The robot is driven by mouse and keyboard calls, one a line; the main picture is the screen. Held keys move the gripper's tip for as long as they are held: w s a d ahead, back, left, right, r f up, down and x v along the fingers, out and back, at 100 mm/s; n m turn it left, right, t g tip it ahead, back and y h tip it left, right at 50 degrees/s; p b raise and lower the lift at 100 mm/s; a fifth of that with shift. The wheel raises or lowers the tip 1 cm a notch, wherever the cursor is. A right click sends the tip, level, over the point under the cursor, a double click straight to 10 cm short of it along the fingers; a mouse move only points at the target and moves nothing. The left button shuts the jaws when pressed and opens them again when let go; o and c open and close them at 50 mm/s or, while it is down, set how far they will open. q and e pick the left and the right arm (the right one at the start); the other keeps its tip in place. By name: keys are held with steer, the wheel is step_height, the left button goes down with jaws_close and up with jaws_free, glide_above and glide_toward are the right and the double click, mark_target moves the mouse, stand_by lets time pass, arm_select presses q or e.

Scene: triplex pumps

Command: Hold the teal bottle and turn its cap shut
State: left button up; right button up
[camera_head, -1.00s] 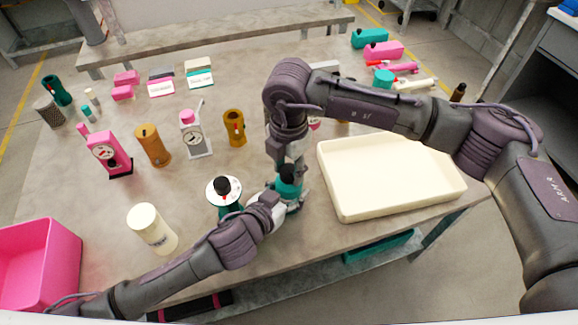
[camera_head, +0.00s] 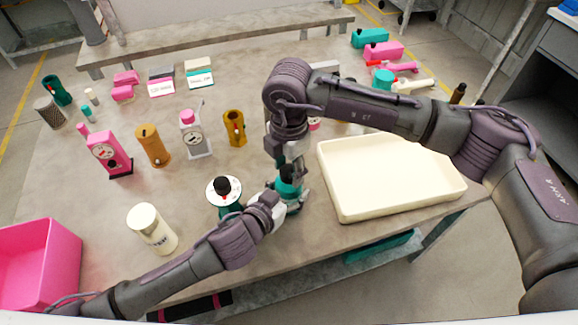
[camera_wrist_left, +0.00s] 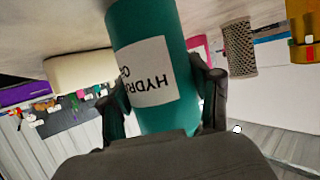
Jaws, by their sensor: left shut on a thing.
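The teal bottle (camera_head: 289,188) stands near the table's front edge, left of the cream tray. In the left wrist view the teal bottle (camera_wrist_left: 152,70) appears inverted with a white "HYDR…" label, between the two dark fingers of my left gripper (camera_wrist_left: 160,100). In the head view my left gripper (camera_head: 287,203) comes in from the left and is shut on the bottle's body. My right gripper (camera_head: 292,165) points down at the top of the bottle, where a dark cap is mostly hidden. I cannot tell whether its fingers are closed on the cap.
The cream tray (camera_head: 345,206) is close on the right. A teal-and-white round gauge with a black knob (camera_head: 222,187) and a cream canister (camera_head: 150,228) stand left of the bottle. A pink bin (camera_head: 40,262) is at lower left. Pumps stand behind.

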mark_target(289, 170)
steer(key=shift+o, duration=0.8)
step_height(289, 170, up, 12)
arm_select(q)
steer(key=o, duration=1.5)
